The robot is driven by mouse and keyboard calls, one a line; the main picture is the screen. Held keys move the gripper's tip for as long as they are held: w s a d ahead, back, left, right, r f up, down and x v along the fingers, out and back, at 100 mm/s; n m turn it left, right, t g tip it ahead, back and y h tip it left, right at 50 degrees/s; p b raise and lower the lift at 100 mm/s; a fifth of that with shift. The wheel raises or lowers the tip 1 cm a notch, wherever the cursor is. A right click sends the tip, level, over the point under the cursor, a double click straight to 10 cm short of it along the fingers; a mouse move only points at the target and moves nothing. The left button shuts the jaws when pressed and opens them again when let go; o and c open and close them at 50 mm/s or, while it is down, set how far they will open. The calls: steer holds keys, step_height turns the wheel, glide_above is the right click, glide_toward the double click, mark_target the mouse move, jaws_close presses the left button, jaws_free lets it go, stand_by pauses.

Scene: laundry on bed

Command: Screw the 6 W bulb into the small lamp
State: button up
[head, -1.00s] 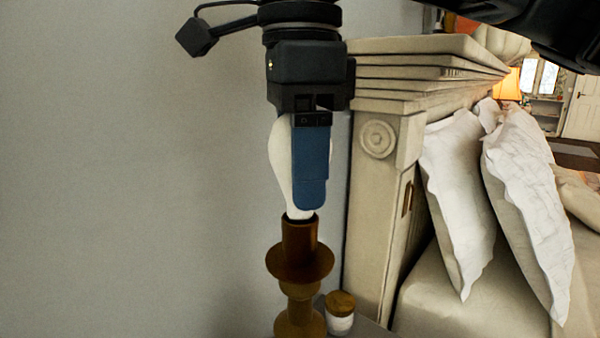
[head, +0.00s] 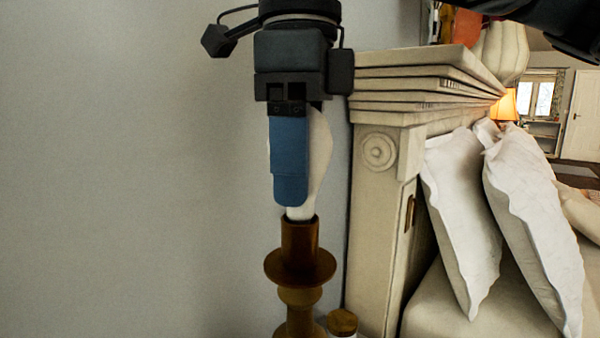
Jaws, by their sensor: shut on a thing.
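My gripper (head: 290,165) points straight down and is shut on the white bulb (head: 319,160). A blue finger covers part of the bulb's left side, and the other finger is hidden. The bulb is upright, with its narrow lower end at the top of the socket of the small brown lamp (head: 300,262). The bulb's base is out of sight in or behind the socket rim, so I cannot tell how deep it sits. No wattage marking can be read on the bulb. The lamp stands upright with its lower part cut off by the picture edge.
A jar with a wooden lid (head: 342,322) stands close to the lamp's right. The cream bed headboard (head: 385,195) rises just right of the gripper, with white pillows (head: 530,225) beyond it. A plain grey wall (head: 120,170) is behind, and space to the left is clear.

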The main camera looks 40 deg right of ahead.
stand_by(0.3)
steer(key=shift+f+m+b, duration=0.15)
steer(key=shift+m+b, duration=0.55)
steer(key=shift+m, duration=0.1)
steer(key=shift+m+b, duration=0.3)
steer(key=shift+m, duration=0.6)
steer(key=shift+m+b, duration=0.95)
steer(key=shift+m, duration=0.45)
steer(key=shift+d+m, duration=0.1)
steer(key=shift+m, duration=0.3)
